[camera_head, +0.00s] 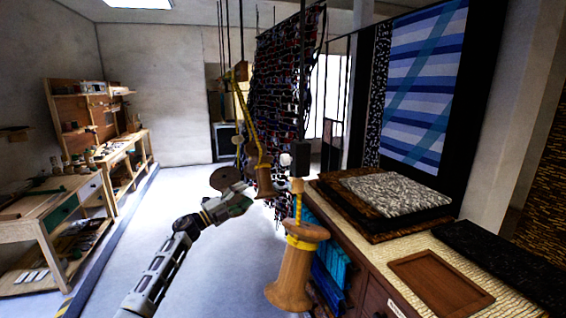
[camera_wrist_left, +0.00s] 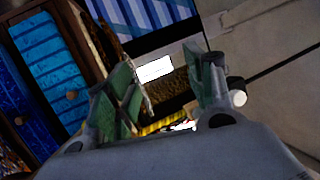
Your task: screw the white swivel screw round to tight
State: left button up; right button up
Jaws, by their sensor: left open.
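A small white round knob, which looks like the white swivel screw (camera_head: 285,160), sits beside a black block (camera_head: 301,156) hanging right of the middle in the head view. A white knob on a dark piece, probably the same screw (camera_wrist_left: 239,98), shows just right of the right finger in the left wrist view. My left gripper (camera_head: 243,198) is lower and to the left of the screw in the head view. Its green-padded fingers (camera_wrist_left: 165,78) are apart with nothing held between them. My right gripper is not in view.
A smaller spool (camera_head: 264,180) hangs near my left gripper. A dark woven rag panel (camera_head: 283,85) hangs behind. A cabinet topped with rugs (camera_head: 395,194) is at right; open floor (camera_head: 125,235) lies at left.

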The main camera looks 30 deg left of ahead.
pick_arm(q)
jog(key=s+d+r+m+g+h, duration=0.2)
jog(key=s+d+r+m+h, duration=0.1)
jog(key=r+m, duration=0.4)
jog(key=m+g, duration=0.4)
jog(key=m, duration=0.2)
send_near(282, 160)
jog(key=s+a, duration=0.2)
jog(key=a, duration=0.1)
jog(key=shift+d+f+h, duration=0.1)
jog(key=shift+f+h, duration=0.15)
jog(key=shift+h, duration=0.15)
jog(key=p+x, duration=0.4)
jog(key=x, duration=0.8)
jog(key=shift+w+d, duration=0.15)
jog(key=shift+w, duration=0.1)
jog(key=shift+w+d+f, duration=0.1)
jog(key=shift+w+d, duration=0.3)
jog(key=shift+w, duration=0.05)
